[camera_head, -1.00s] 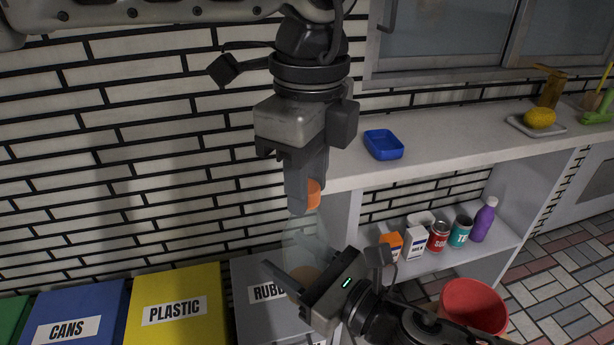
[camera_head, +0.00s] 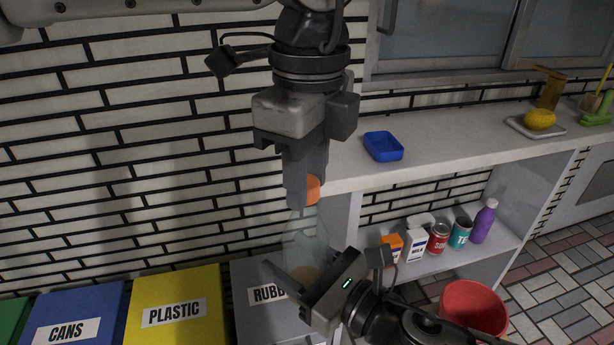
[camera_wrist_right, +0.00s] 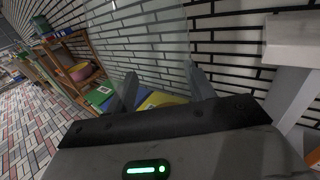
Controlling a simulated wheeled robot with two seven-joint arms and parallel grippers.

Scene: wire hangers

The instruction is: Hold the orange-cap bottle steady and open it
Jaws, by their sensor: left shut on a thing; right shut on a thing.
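A clear, pale bottle (camera_head: 306,240) stands upright in front of the grey bin in the head view. Its orange cap (camera_head: 313,189) shows at the top, partly hidden by my left gripper's fingers. My left gripper (camera_head: 304,200) points straight down from above and is shut on the cap. My right gripper (camera_head: 300,283) comes in from the lower right and is shut on the bottle's lower body. The see-through bottle also shows in the right wrist view (camera_wrist_right: 140,40), between the two fingers. I cannot tell whether the cap is apart from the neck.
Blue CANS (camera_head: 75,312), yellow PLASTIC (camera_head: 175,300) and grey (camera_head: 255,310) bins stand below. A counter (camera_head: 450,140) with a blue tray (camera_head: 383,146) is to the right. Cans, cartons and a purple bottle (camera_head: 484,221) fill the shelf beneath. A red bucket (camera_head: 473,305) is lower right.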

